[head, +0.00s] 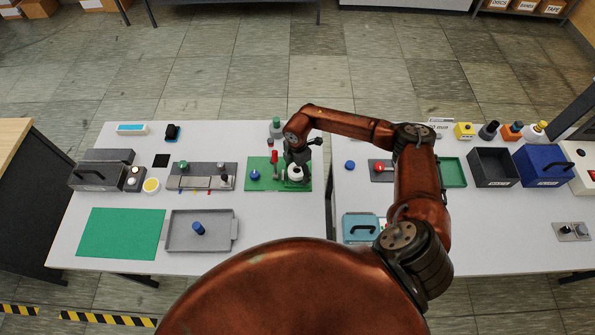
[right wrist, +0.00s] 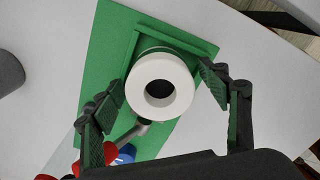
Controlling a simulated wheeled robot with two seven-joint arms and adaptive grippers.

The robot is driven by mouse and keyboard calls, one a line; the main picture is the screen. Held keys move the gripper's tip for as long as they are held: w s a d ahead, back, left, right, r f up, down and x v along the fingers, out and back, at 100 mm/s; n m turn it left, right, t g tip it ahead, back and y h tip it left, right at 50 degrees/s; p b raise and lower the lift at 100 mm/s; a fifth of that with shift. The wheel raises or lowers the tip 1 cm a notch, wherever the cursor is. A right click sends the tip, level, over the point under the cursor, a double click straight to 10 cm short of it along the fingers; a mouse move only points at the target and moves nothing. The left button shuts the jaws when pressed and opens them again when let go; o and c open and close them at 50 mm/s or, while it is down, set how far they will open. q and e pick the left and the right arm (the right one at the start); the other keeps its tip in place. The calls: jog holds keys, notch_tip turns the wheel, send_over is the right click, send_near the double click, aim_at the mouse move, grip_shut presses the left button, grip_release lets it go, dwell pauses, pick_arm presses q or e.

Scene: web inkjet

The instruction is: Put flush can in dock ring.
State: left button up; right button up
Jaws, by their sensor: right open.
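A white round can-like piece with a dark hole in its top stands on the green board (head: 264,184); I take it for the flush can (right wrist: 180,74). It shows in the head view (head: 296,173) below my right gripper. My right gripper (right wrist: 160,90) is open, with one finger on each side of the white piece and a visible gap to both. A dark rim shows behind the white piece in the right wrist view; I cannot tell whether it is the dock ring. My left gripper is in neither view.
A blue knob (head: 255,174) and a red handle (head: 274,156) are on the same board. A grey bottle with a green cap (head: 276,128) stands behind it. A grey tray (head: 183,240) and a green mat (head: 110,232) lie in front, left. A gap separates the two tables.

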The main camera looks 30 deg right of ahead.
aim_at(297, 171)
notch_tip(297, 171, up, 12)
jog(key=b, duration=0.1)
jog(key=shift+r+b, duration=0.2)
jog(key=shift+b, duration=0.2)
